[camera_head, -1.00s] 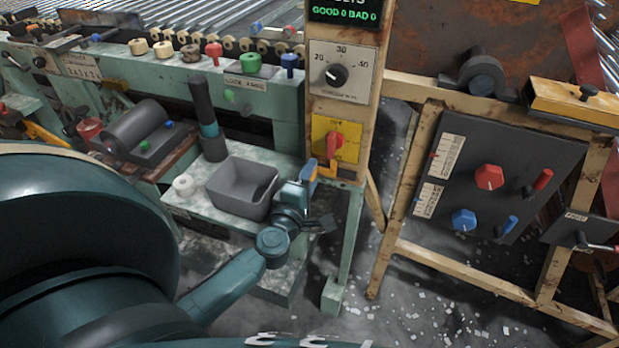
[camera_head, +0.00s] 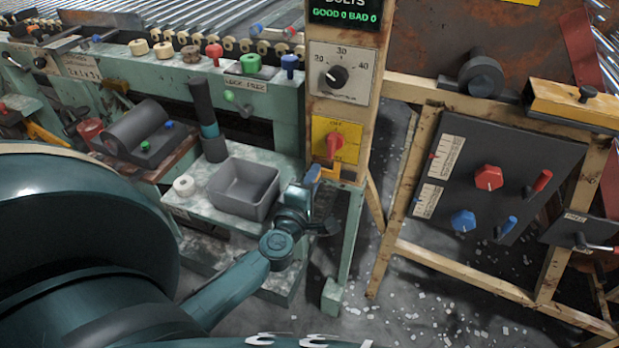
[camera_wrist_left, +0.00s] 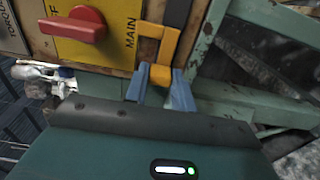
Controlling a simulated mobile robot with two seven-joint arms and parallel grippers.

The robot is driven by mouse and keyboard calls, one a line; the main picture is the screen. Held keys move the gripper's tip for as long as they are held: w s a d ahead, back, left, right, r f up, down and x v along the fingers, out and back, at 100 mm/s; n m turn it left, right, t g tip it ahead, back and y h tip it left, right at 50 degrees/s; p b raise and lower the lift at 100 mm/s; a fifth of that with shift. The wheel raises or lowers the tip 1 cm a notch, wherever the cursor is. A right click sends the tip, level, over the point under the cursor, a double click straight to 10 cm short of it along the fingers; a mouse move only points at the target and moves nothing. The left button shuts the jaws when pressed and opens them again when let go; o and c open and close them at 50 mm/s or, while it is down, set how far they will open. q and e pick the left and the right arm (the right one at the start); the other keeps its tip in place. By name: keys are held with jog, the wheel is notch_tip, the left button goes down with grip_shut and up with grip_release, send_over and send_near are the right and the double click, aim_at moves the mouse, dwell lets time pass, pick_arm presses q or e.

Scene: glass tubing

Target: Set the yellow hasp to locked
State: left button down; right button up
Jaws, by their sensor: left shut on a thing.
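The yellow hasp (camera_wrist_left: 160,72) is on the lower edge of the cream post, beside the yellow MAIN plate in the left wrist view. Its orange-yellow arm bends down to an end block between the blue fingers of my left gripper (camera_wrist_left: 159,91). The gripper is shut on that block. In the head view my left gripper (camera_head: 313,173) is at the bottom of the post, and only a small yellow part of the hasp (camera_head: 328,175) shows beside it. The fingers hide the rest. My right gripper is not in view.
The red rotary switch (camera_head: 335,146) sits on the yellow plate just above the hasp. A grey bin (camera_head: 243,188) and a white roll (camera_head: 184,186) are on the shelf to the left. A dark control panel (camera_head: 497,180) stands to the right, with open floor below.

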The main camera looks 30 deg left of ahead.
pick_arm(q)
jog(key=shift+w+d, duration=0.15)
jog(key=shift+d, duration=0.9)
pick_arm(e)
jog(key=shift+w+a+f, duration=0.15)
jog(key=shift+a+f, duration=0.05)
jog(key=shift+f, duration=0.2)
pick_arm(q)
jog(key=c, duration=1.4)
grip_release()
jog(key=shift+w, duration=0.1)
jog(key=shift+o, duration=1.2)
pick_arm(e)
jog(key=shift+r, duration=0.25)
pick_arm(q)
jog(key=shift+s, duration=0.25)
jog(key=v, duration=1.2)
jog(key=shift+s, duration=0.4)
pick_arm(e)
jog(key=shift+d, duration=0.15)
